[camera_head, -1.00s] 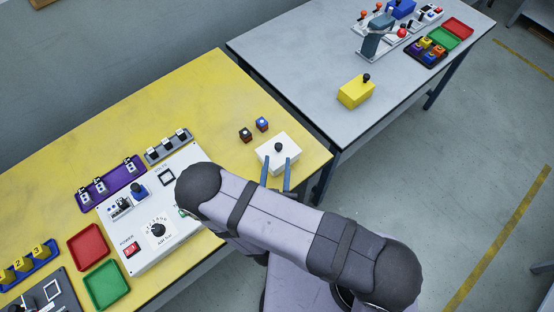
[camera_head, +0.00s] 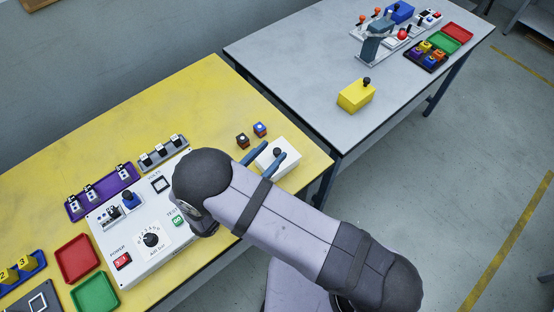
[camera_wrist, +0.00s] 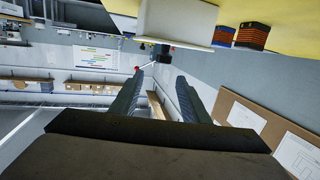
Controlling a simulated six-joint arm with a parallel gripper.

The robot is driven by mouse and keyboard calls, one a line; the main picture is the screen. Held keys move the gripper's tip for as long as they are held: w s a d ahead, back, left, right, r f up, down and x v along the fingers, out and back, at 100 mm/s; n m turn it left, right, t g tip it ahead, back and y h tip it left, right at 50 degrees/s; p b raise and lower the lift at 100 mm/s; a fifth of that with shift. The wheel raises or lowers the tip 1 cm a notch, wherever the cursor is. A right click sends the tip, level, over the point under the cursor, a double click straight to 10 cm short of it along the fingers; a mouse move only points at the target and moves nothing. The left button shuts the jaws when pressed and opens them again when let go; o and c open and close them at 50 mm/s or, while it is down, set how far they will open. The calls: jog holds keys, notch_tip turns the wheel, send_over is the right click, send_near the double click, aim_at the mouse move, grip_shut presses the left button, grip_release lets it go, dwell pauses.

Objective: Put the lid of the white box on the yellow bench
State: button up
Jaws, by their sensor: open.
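The white box (camera_head: 289,163) stands on the yellow bench (camera_head: 215,95) near its right end. Its white lid (camera_head: 266,159) is on the box, with a dark knob (camera_head: 277,153) on top. My gripper (camera_head: 268,151) is open, its two blue fingers at the box, one to each side of the knob as seen from the head camera. In the wrist view the fingers (camera_wrist: 152,82) are apart with nothing between them. The white box (camera_wrist: 180,18) and dark knob (camera_wrist: 164,54) show just beyond the fingertips. I cannot tell whether a finger touches the lid.
A white control panel (camera_head: 140,255) lies further left. A grey bench (camera_head: 310,60) holds a yellow box (camera_head: 356,96). The bench behind the blocks is clear.

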aim_at(274, 152)
jog(key=shift+w+a+f+m+g+h+b, duration=0.15)
jog(key=shift+a+m+g+h+b, duration=0.2)
jog(key=shift+a+m+g+h, duration=0.45)
jog(key=shift+s+a+f+m+g+b, duration=0.15)
jog(key=shift+s+m+g+b, duration=0.15)
jog(key=shift+g, duration=0.4)
jog(key=shift+w+f+m+g+y, duration=0.3)
jog(key=shift+w+f+m+g, duration=0.1)
jog(key=shift+g, duration=0.5)
jog(key=shift+w+d+p, duration=0.25)
jog(key=shift+d+p, duration=0.1)
jog(key=shift+d, duration=0.2)
jog(key=shift+p+x, duration=0.7)
jog(key=shift+x, duration=1.45)
jog(key=shift+s+f, duration=0.1)
jog(key=shift+c, duration=0.7)
grip_shut()
